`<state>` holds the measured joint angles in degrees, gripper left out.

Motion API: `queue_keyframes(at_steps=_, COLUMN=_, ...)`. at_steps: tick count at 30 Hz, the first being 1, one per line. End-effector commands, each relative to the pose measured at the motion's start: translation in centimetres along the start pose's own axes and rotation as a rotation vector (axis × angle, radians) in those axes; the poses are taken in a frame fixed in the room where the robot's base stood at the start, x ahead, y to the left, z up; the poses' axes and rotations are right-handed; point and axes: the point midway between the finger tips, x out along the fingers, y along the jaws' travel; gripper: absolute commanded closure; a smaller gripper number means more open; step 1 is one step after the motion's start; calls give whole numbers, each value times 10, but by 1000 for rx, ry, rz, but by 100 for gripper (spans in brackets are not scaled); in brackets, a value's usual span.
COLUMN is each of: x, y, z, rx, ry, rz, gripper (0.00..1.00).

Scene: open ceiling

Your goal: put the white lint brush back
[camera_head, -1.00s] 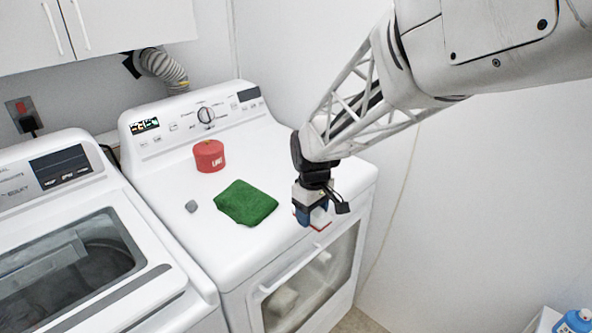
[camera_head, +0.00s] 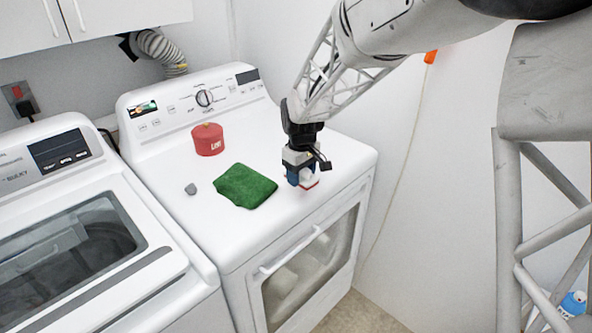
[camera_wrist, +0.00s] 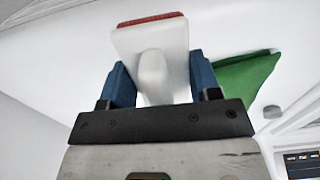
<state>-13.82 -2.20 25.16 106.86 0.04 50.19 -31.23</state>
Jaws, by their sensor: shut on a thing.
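The white lint brush (camera_wrist: 152,48) with a red pad edge is held between the blue fingers of my gripper (camera_wrist: 152,88) in the wrist view. I cannot tell whether the brush touches the surface.
A folded green cloth (camera_head: 245,186), a small grey object (camera_head: 191,189) and a red canister (camera_head: 208,140) stand on the dryer top. A washer (camera_head: 95,285) is at left. A blue bottle (camera_head: 573,303) is at lower right. The dryer top's back right is clear.

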Motion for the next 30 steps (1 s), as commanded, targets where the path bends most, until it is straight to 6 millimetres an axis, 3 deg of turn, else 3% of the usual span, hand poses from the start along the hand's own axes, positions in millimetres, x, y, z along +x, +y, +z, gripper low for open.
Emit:
queue_keyframes(at_steps=12, x=4, y=24, z=-40, rx=0, ry=0, rz=0, gripper=73)
queue_keyframes(at_steps=30, x=5, y=30, z=-48, rx=0, ry=0, rz=0, gripper=73)
